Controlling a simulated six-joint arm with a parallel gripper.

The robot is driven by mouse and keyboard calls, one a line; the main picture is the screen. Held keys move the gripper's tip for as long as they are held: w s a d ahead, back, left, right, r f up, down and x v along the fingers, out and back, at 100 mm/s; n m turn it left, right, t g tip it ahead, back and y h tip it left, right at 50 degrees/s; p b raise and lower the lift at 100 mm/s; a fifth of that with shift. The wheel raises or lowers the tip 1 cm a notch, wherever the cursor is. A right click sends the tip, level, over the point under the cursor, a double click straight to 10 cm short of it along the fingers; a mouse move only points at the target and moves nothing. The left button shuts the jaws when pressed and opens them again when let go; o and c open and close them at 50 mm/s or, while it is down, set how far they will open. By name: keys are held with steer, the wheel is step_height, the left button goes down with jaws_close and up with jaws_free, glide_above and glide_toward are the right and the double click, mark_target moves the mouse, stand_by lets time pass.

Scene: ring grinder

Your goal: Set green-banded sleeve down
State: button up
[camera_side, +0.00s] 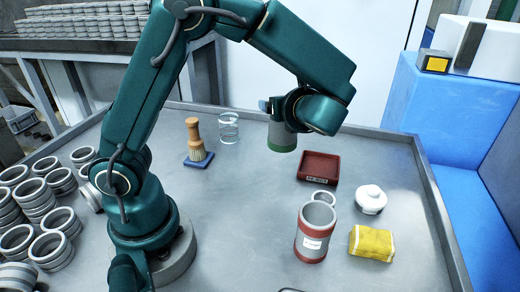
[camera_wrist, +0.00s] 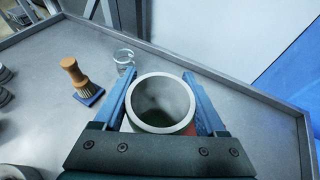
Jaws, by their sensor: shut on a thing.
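The green-banded sleeve (camera_side: 282,135) is a grey cylinder with a green band at its lower end. It hangs upright above the table in the side view. In the wrist view the sleeve (camera_wrist: 160,101) shows its open top rim between the two blue fingers. My gripper (camera_wrist: 163,95) is shut on it, one finger at each side. In the side view my gripper (camera_side: 275,108) is mostly hidden behind my wrist. The grey metal table (camera_side: 240,200) lies below, with a visible gap under the sleeve.
A dark red tray (camera_side: 319,168) is right of the sleeve. A red-banded sleeve (camera_side: 314,232), small ring (camera_side: 323,197), white lidded pot (camera_side: 370,199) and yellow cloth (camera_side: 371,243) stand nearer. A brush (camera_side: 196,142) and glass (camera_side: 229,128) stand left. Several grey rings (camera_side: 45,215) crowd the left side.

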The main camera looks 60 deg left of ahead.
steer(key=a+f+n+g, duration=0.1)
steer(key=a+n+g, duration=0.45)
steer(key=a, duration=0.65)
steer(key=shift+g, duration=0.35)
steer(key=shift+s+a+f, duration=0.1)
steer(key=shift+s+f, duration=0.1)
steer(key=shift+f, duration=1.55)
steer(key=shift+s+a+f, duration=0.1)
steer(key=shift+s+f, duration=0.1)
steer(key=shift+f, duration=1.5)
steer(key=shift+s+a+f, duration=0.1)
steer(key=shift+s+f, duration=0.1)
steer(key=shift+f, duration=1.55)
steer(key=shift+f, duration=0.15)
steer(key=o, duration=1.3)
